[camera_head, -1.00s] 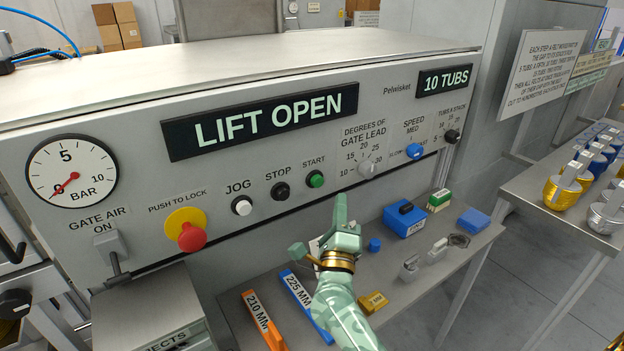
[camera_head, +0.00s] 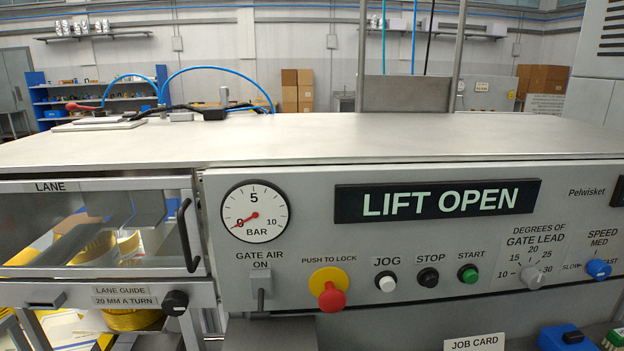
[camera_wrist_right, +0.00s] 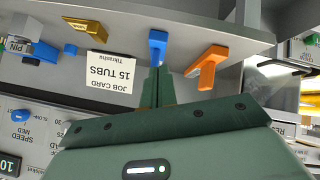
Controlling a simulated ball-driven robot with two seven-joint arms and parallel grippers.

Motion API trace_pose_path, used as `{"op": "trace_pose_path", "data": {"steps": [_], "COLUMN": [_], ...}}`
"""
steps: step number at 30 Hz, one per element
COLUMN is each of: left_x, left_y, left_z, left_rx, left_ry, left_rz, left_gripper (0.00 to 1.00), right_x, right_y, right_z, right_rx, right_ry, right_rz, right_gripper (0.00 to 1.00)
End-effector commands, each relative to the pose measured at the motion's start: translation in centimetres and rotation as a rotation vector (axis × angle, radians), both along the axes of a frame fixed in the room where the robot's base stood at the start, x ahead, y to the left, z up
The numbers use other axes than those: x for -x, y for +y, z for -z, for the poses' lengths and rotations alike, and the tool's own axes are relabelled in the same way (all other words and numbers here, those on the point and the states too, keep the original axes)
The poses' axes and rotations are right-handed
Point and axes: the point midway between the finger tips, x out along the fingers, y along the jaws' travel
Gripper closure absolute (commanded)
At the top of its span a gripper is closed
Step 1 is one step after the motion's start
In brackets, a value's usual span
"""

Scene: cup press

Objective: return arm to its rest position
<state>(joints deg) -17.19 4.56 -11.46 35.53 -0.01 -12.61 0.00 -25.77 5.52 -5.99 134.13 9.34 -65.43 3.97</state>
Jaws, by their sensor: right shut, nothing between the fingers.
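My right gripper (camera_wrist_right: 158,72) shows in the right wrist view as dark green fingers, shut with nothing between them. Its tips overlap the picture of the lower end of a blue gauge piece (camera_wrist_right: 157,42) on the shelf; I cannot tell any contact. An orange gauge piece (camera_wrist_right: 207,66) lies to the right of the fingers. Neither arm shows in the head view now. My left gripper is in no view.
The machine's panel carries a LIFT OPEN display (camera_head: 437,200), a red stop knob (camera_head: 331,297), and a green start button (camera_head: 468,274). A job card (camera_wrist_right: 103,70) lies on the shelf (camera_wrist_right: 130,12). A lane guide knob (camera_head: 175,302) projects at left.

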Motion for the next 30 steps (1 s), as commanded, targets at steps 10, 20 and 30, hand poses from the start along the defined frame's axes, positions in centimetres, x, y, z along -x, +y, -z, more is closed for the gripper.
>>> {"op": "trace_pose_path", "data": {"steps": [10,20,30], "left_x": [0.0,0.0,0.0], "left_y": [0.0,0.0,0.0], "left_z": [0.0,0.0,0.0], "left_rx": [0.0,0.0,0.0], "left_ry": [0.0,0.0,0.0], "left_rz": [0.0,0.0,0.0], "left_gripper": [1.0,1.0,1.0], "right_x": [8.2,9.5,21.3], "right_y": [-6.0,-3.2,-0.9], "right_z": [1.8,15.1,33.9], "right_rx": [0.455,0.304,0.05], "right_ry": [0.348,0.456,0.667], "right_rz": [-0.034,-0.09,-0.05], "right_gripper": [1.0,1.0,1.0]}}
